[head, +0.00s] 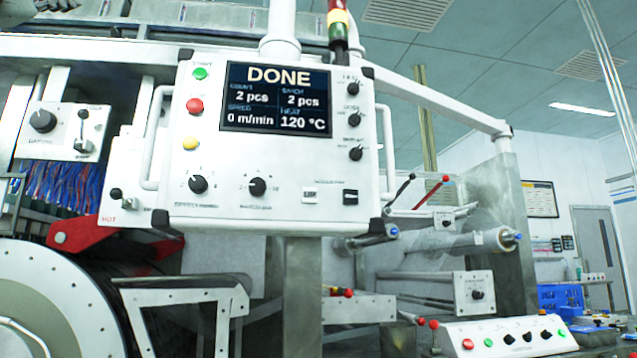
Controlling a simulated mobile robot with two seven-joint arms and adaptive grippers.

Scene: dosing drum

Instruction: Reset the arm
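Neither of my grippers can be made out in the head view, and no arm of mine is clearly seen. A grey mechanical part (56,5) is cut off by the top left edge, and I cannot tell what it belongs to. The white control panel (225,155) hangs in the middle. Its screen (275,98) reads DONE, 2 pcs, 2 pcs, 0 m/min and 120 °C. Green, red and yellow buttons run down its left side, and black knobs sit below and to the right of the screen.
A large pale drum (55,310) stands at the lower left below a red bracket (90,235). A metal post (302,290) stands under the panel. A white button console (510,338) and a blue crate (560,297) are at the lower right. A grey door (597,245) is behind.

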